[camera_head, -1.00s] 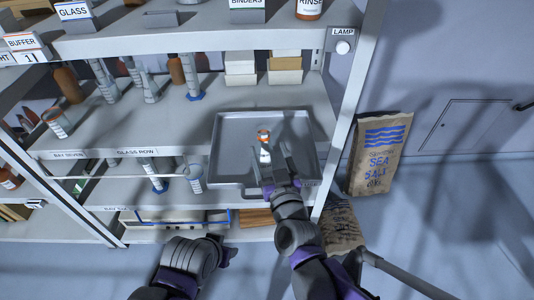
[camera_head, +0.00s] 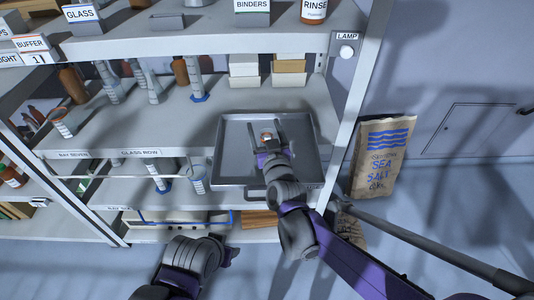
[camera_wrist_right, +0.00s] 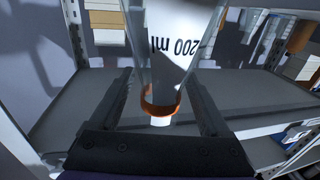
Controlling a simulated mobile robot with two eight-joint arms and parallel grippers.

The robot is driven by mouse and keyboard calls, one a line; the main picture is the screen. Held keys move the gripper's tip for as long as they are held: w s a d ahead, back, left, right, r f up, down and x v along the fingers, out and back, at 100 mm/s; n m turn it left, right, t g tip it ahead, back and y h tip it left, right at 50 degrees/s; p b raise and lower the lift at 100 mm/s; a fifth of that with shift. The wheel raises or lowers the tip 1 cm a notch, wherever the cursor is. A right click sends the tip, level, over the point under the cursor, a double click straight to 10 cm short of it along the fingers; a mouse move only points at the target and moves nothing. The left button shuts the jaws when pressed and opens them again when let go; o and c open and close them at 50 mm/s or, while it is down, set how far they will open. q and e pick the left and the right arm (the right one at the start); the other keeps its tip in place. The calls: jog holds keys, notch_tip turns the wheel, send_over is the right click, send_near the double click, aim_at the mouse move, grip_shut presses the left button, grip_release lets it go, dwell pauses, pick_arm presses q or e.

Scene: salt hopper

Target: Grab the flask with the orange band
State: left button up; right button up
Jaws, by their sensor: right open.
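The flask with the orange band (camera_head: 267,136) stands on the grey tray (camera_head: 222,150) on the middle shelf, mostly hidden by my right gripper in the head view. In the right wrist view it is clear glass (camera_wrist_right: 172,45) with a "200 ml" mark and an orange band at its narrow neck. My right gripper (camera_head: 279,130) is open, with one finger on each side of the flask. Gaps show between the fingers (camera_wrist_right: 160,78) and the neck. My left gripper (camera_head: 226,254) is low in front of the shelves; its jaws are unclear.
White and tan boxes (camera_head: 289,72) stand behind the tray. A blue-footed glass cylinder (camera_head: 197,88) and brown bottles stand to its left. A shelf upright (camera_head: 352,110) is close on the right, with a sea salt bag (camera_head: 384,158) beyond it.

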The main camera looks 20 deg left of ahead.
grip_shut()
dwell(0.3)
dwell(0.3)
